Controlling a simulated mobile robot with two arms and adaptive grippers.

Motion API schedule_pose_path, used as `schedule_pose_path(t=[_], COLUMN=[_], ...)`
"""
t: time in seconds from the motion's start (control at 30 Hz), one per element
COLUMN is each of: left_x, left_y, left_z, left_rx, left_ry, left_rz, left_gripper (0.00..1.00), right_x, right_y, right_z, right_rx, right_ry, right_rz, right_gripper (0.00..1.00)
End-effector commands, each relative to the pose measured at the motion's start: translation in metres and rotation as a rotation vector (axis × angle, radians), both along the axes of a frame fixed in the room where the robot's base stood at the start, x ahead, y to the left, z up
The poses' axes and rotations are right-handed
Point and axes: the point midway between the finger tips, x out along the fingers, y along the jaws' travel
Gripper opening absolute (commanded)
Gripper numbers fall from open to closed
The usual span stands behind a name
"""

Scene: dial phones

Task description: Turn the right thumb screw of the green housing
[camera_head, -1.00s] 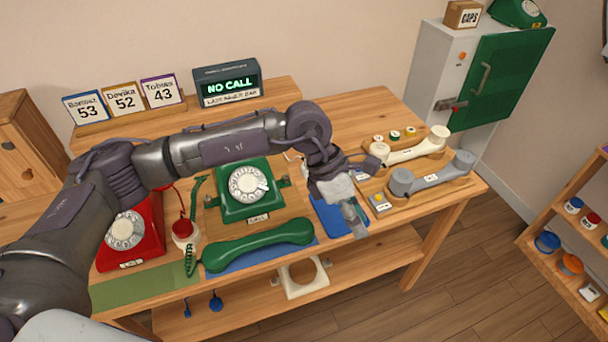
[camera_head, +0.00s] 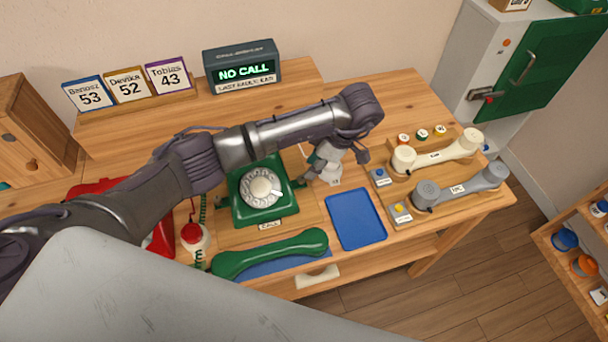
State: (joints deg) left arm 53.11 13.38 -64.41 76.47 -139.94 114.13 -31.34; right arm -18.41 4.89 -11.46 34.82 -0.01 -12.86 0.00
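The green housing (camera_head: 238,210) with its white dial (camera_head: 262,187) sits on the work table, left of my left gripper. Its right thumb screw (camera_head: 299,183) is a small dark knob on the right side, partly hard to make out. My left gripper (camera_head: 318,174) points down just right of this screw, very close to it. Contact cannot be told, and the fingers are too small and partly hidden to show whether they are open. The green handset (camera_head: 272,254) lies in front of the housing. My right gripper is not in view.
A blue tray (camera_head: 356,218) lies empty right of the housing. Cream (camera_head: 437,153) and grey (camera_head: 460,187) handsets rest on stands farther right. A red phone (camera_head: 161,238) is partly hidden behind my arm. The display (camera_head: 243,72) reading NO CALL stands at the back.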

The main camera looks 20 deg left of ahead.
Motion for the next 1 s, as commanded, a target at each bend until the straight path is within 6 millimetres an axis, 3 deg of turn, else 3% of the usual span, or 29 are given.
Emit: schedule_pose_path(t=[0.03,0.3,0.73,0.93,1.0], left_x=[-0.002,-0.003,-0.003,-0.003,-0.003], left_y=[0.005,0.02,0.023,0.023,0.023], left_z=[-0.011,-0.046,-0.056,-0.056,-0.056], left_rx=[0.0,-0.001,-0.001,-0.002,-0.002], left_ry=[0.004,0.0,-0.002,-0.002,-0.002], left_rz=[0.003,0.001,0.0,0.0,0.0], left_gripper=[0.33,0.33,0.33,0.0,0.0], right_x=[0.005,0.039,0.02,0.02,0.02], right_y=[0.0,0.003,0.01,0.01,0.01], right_z=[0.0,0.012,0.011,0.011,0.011], right_rx=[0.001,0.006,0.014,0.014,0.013], right_ry=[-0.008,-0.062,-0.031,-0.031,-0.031], right_rz=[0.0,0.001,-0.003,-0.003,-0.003], right_gripper=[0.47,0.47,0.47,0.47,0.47])
